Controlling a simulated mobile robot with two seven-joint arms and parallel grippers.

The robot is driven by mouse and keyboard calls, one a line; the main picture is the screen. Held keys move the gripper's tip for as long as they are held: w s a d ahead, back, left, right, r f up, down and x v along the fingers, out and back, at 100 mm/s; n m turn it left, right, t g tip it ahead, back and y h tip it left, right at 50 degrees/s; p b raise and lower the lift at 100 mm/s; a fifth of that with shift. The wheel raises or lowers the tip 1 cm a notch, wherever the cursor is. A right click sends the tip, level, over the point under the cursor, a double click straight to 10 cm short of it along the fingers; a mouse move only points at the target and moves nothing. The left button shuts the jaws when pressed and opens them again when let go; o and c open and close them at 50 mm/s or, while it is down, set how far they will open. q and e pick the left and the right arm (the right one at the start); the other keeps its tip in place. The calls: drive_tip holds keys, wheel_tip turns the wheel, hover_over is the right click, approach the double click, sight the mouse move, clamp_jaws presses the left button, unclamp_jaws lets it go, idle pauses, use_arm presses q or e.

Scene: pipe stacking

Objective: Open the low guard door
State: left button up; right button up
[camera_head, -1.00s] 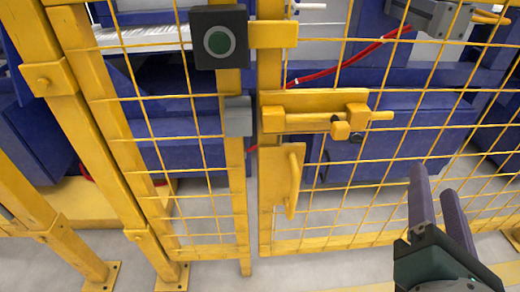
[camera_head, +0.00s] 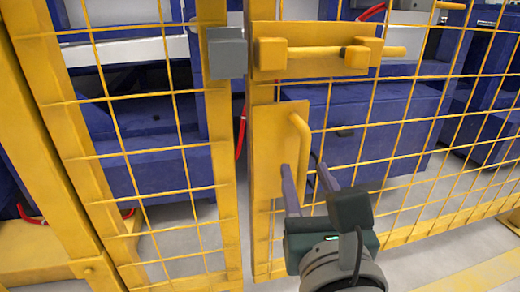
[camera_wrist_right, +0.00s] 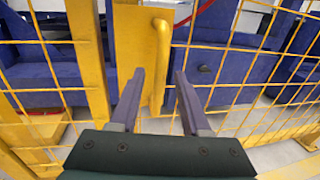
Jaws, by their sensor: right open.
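The low guard door is a yellow mesh gate (camera_head: 392,150) at the right in the head view. A vertical yellow pull handle (camera_head: 304,148) sits on a plate at its left edge. Above it is a yellow slide bolt (camera_head: 318,53); no rod shows across the gap to the grey block (camera_head: 227,53) on the post. My right gripper (camera_head: 306,172) is open and empty, pointing at the handle's lower part. In the right wrist view the handle (camera_wrist_right: 159,62) appears between its fingertips (camera_wrist_right: 160,75), not gripped; contact cannot be told. My left gripper is out of view.
A fixed yellow mesh panel (camera_head: 150,150) and a thick post stand left of the door. Blue machinery (camera_head: 375,120) and a red cable lie behind the mesh. Grey floor (camera_head: 455,262) is clear at the lower right.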

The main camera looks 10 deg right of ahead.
drive_tip(key=shift+w+d, duration=0.2)
drive_tip(key=shift+w, duration=1.1)
clamp_jaws()
idle(0.5)
